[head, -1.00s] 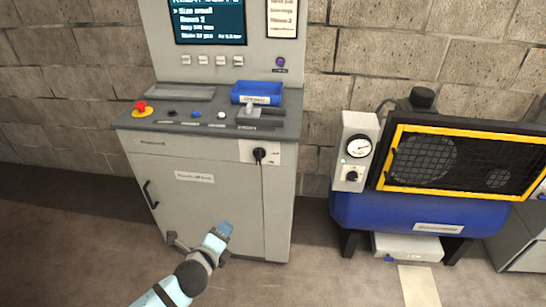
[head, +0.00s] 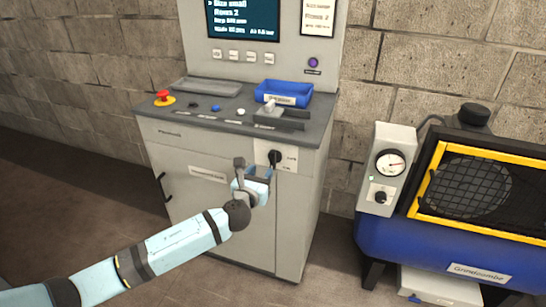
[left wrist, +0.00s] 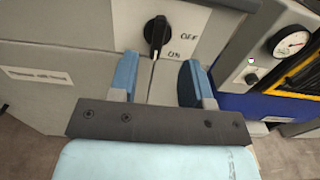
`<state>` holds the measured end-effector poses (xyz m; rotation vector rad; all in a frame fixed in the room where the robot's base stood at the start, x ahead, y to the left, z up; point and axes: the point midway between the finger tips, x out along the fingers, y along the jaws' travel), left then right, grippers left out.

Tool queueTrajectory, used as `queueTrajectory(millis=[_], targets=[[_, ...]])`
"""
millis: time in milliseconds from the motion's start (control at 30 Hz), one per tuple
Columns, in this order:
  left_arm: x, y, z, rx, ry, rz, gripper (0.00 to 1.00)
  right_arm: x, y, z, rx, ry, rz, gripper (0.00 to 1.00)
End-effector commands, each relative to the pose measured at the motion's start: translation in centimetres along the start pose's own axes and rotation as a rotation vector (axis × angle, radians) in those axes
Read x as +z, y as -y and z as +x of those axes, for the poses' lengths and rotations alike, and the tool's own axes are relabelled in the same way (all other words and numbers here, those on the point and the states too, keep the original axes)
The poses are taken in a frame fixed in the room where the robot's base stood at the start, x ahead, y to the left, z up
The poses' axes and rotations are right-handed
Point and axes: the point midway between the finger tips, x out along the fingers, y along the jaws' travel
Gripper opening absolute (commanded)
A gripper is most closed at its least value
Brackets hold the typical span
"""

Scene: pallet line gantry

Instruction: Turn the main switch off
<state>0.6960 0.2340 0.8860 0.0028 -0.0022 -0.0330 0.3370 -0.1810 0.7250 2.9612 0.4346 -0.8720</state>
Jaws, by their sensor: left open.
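The main switch (head: 275,157) is a black rotary knob on a pale plate on the front of the grey cabinet. In the left wrist view the knob (left wrist: 156,33) has its handle pointing down, closer to the ON label than to the OFF label at its right. My left gripper (head: 258,173) is just in front of the cabinet, slightly below and left of the knob. In the left wrist view its blue fingers (left wrist: 160,78) are spread, with the knob above and between them, apart from it. My right gripper is not in view.
The cabinet top (head: 222,121) carries a red emergency button (head: 163,96), a blue tray (head: 284,94) and a small lever. A blue compressor (head: 440,250) with a gauge and another black knob (head: 380,197) stands at right. Open floor lies between them.

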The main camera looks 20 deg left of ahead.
Motion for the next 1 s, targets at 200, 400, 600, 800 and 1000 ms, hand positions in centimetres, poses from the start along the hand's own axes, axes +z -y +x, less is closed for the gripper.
queueTrajectory(millis=[200,400,600,800,1000], targets=[[-0.1,0.1,4.9,0.000,0.001,-0.003,0.45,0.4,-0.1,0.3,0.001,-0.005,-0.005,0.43],[-0.1,0.1,8.2,0.000,0.000,-0.003,0.45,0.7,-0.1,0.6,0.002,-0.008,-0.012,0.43],[-0.1,0.1,9.7,0.000,-0.001,-0.003,0.45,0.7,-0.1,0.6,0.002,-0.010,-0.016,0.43],[-0.1,0.1,9.8,-0.001,-0.002,-0.003,0.45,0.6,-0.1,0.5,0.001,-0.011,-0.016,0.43],[-0.1,0.1,9.8,-0.001,-0.002,-0.003,0.22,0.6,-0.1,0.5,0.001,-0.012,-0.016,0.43]])
